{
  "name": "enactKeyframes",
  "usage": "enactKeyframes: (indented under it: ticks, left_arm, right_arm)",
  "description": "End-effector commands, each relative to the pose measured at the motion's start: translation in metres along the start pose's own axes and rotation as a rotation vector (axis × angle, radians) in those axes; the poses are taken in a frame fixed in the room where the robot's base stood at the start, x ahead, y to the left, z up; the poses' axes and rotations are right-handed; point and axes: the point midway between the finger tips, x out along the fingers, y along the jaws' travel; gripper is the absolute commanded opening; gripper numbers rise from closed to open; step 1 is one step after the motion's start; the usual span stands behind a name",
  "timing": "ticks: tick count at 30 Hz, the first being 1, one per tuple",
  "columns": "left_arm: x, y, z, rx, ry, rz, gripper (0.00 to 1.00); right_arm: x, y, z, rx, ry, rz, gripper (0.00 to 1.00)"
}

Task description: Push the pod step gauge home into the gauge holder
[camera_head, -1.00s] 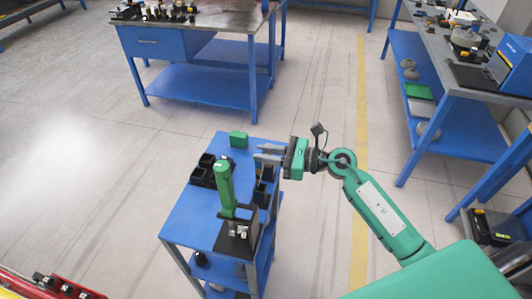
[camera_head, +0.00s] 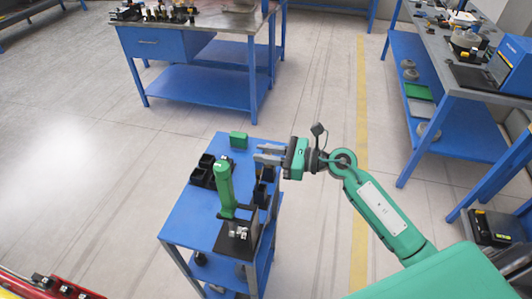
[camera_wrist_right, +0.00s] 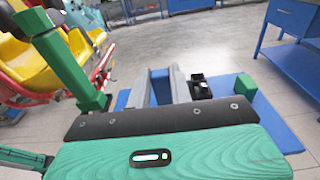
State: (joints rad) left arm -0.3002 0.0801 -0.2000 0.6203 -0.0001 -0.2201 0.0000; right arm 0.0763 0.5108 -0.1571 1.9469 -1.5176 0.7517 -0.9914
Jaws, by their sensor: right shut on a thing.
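My right gripper (camera_head: 268,154) reaches in from the right over the right edge of the blue cart top. Its two grey fingers point left; they also show in the wrist view (camera_wrist_right: 159,88) with a blue patch between them. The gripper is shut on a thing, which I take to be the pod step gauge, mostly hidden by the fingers. A dark upright piece (camera_head: 261,192), likely the gauge holder, stands just below the fingers at the cart's right edge. I cannot tell how deep the gauge sits. My left gripper is not in view.
The blue cart (camera_head: 185,216) also carries black bins (camera_head: 203,171), a green block (camera_head: 238,140) and a tall green-handled tool (camera_head: 225,188) on a black plate (camera_head: 236,238), close to the holder. A blue workbench (camera_head: 200,45) stands behind; open floor surrounds the cart.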

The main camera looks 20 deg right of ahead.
Motion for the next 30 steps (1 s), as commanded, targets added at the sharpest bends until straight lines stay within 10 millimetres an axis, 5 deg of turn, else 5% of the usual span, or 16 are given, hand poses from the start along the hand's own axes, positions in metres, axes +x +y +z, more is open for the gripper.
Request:
enactKeyframes:
  ticks: [30]
  left_arm:
    - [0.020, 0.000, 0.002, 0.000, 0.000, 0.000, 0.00]
  right_arm:
    - [0.002, 0.000, -0.020, 0.000, 0.000, 0.000, 0.00]
